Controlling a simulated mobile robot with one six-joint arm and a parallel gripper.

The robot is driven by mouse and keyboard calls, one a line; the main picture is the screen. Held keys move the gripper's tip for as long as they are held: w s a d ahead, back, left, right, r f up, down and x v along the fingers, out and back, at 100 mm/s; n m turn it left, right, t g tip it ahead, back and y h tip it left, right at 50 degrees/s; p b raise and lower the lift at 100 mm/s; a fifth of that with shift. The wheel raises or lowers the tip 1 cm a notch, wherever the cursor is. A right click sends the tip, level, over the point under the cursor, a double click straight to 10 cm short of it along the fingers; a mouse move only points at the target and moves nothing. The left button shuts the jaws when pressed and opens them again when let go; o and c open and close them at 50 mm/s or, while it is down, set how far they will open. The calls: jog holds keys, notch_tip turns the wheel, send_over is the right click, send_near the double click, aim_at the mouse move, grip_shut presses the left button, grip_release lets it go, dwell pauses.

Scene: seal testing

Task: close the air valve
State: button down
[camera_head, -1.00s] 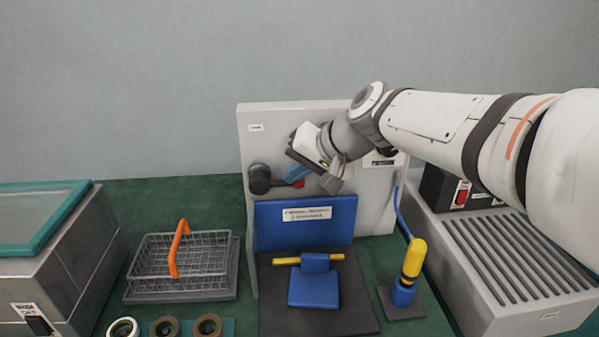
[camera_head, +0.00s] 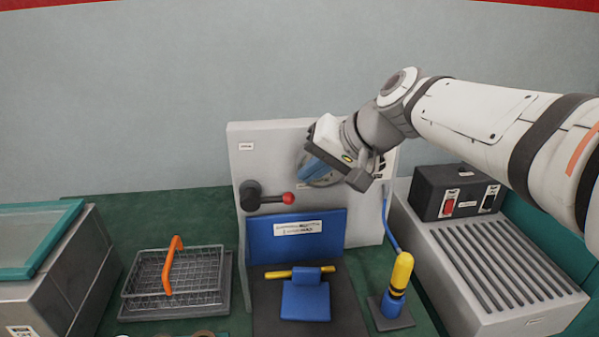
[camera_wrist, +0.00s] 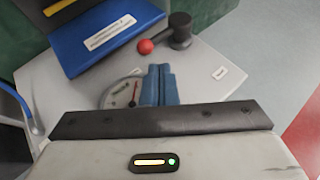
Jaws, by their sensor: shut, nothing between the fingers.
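The air valve is a dark round hub (camera_head: 250,196) with a lever ending in a red ball (camera_head: 289,198), on the left of the upright grey panel (camera_head: 243,160). The lever lies about level, with the ball to the right of the hub. In the wrist view the red ball (camera_wrist: 145,46) and dark hub (camera_wrist: 180,32) lie beyond the fingertips. My gripper (camera_head: 313,170) is shut and empty, its blue fingers together, up and right of the ball and apart from it. The closed fingers (camera_wrist: 158,72) also show in the wrist view, beside a round gauge (camera_wrist: 115,93).
Below the lever is a blue plate (camera_head: 265,240) with a label. A yellow-topped blue post (camera_head: 400,275) stands right of the panel. A wire basket (camera_head: 190,280) with an orange handle sits left. A grey slatted unit (camera_head: 480,270) with a switch box (camera_head: 455,190) is at right.

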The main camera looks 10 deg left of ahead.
jog(key=shift+s+d+r, duration=0.1)
jog(key=shift+d+r, duration=0.25)
jog(key=shift+d, duration=0.35)
jog(key=shift+s+d+r, duration=0.15)
jog(key=shift+d+r, duration=0.15)
jog(key=shift+d, duration=0.4)
jog(key=shift+s+d+r, duration=0.1)
jog(key=shift+d+r, duration=0.25)
jog(key=shift+d, duration=0.35)
jog(key=s+d+f+h+p, duration=0.2)
jog(key=s+d+f+p, duration=0.1)
jog(key=d, duration=0.4)
jog(key=s+d+f+m+h+p, duration=0.1)
jog(key=s+d+f+h+p, duration=0.1)
jog(key=d, duration=0.5)
jog(key=s+d+f+m+h+p, duration=0.1)
jog(key=s+d+f+h+p, duration=0.2)
jog(key=s+d+p, duration=0.3)
jog(key=shift+s+d+f+h, duration=0.35)
jog(key=shift+s+d+h, duration=0.1)
jog(key=shift+s+h, duration=0.3)
